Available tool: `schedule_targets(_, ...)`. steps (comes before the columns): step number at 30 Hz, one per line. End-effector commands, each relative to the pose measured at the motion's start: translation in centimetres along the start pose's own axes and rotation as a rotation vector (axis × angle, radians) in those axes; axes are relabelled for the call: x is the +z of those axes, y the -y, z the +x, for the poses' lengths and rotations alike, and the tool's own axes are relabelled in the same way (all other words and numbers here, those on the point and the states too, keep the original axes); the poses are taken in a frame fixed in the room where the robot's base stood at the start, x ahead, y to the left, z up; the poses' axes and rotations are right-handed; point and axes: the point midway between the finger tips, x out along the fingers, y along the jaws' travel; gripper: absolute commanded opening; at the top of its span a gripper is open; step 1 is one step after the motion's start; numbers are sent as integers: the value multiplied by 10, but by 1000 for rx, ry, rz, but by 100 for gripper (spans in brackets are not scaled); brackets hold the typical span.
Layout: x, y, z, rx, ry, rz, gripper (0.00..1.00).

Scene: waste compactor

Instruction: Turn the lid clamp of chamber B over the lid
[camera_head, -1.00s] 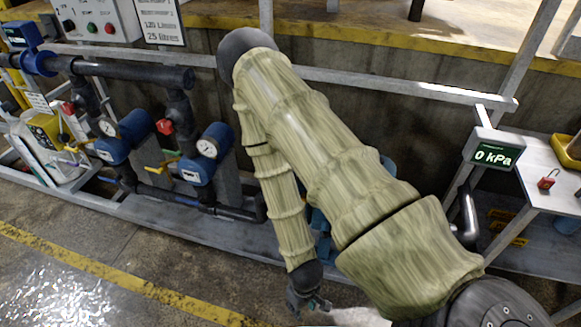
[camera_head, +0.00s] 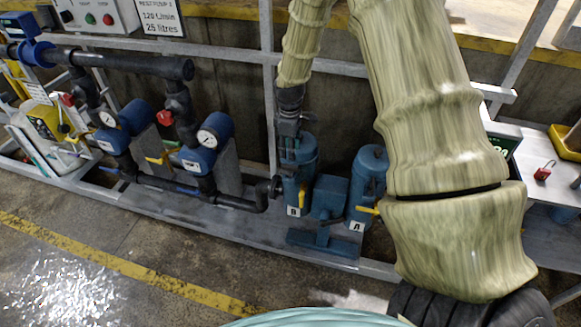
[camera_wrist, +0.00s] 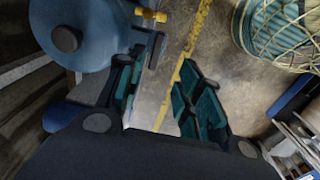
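Chamber B (camera_head: 299,182) is a blue upright cylinder with a white B label, left of the similar chamber A (camera_head: 369,180). My gripper (camera_head: 290,132) points down at the top of chamber B and hides part of its lid. In the wrist view my gripper (camera_wrist: 162,66) is open, with nothing seen between its fingers. A round blue lid (camera_wrist: 95,25) with a dark centre knob lies at upper left there, beside the left finger. A dark bent bar (camera_wrist: 157,48) shows near that fingertip; I cannot tell whether it is the lid clamp or whether it touches.
Yellow valve handles show on both chambers. Pipes, gauges and blue pump units (camera_head: 207,135) stand to the left. A grey rail (camera_head: 215,55) runs behind. A pressure display (camera_head: 503,140) is partly hidden at right. The floor in front is clear.

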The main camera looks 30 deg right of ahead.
Motion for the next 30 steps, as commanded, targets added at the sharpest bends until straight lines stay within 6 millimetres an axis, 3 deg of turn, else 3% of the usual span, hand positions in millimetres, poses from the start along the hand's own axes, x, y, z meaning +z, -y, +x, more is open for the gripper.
schedule_targets(3,0,-7,-7,-2,1,-14,36)
schedule_targets(8,0,-7,1,-4,3,-16,36)
schedule_targets(30,0,-6,81,-3,2,-14,36)
